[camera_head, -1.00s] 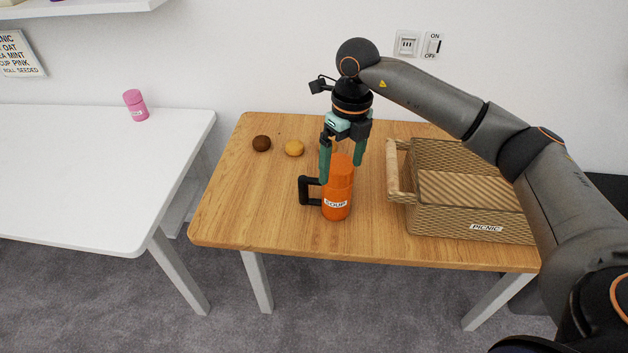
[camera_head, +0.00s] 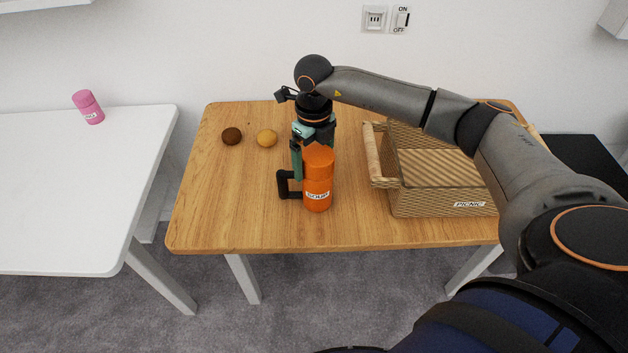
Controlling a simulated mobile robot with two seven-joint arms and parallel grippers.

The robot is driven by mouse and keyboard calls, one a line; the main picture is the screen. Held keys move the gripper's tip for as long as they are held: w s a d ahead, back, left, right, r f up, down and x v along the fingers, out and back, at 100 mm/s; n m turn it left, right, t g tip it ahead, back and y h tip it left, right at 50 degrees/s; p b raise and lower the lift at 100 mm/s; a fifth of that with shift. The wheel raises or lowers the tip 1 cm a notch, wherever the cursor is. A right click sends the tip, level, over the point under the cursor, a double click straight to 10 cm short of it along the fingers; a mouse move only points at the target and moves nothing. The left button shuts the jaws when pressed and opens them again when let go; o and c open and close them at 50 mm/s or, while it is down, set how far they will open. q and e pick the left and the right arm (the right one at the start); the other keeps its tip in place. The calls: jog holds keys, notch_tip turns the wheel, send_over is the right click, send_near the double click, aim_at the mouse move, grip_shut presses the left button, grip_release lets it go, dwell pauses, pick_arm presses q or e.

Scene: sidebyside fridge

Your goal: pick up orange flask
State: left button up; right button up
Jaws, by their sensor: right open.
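The orange flask (camera_head: 318,180) stands upright on the wooden table. My right gripper (camera_head: 312,160) points down, open, right behind the upper part of the flask. Its left finger shows at the flask's left edge; the other fingertip is partly hidden by the flask. I cannot tell whether the fingers touch it. My left gripper is not in view.
A wicker PICNIC basket (camera_head: 425,203) stands on the wooden table (camera_head: 225,220), right of the flask. A white table (camera_head: 70,200) with a pink flask (camera_head: 88,107) is at left.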

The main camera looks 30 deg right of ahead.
jog(key=f, duration=0.4)
jog(key=shift+s+d+f+p, duration=0.1)
jog(key=shift+s+f+p, duration=0.15)
jog(key=shift+p, duration=0.1)
jog(key=shift+c, duration=0.2)
jog(key=c, duration=1.4)
jog(key=shift+r, duration=0.15)
jog(key=shift+c, duration=0.2)
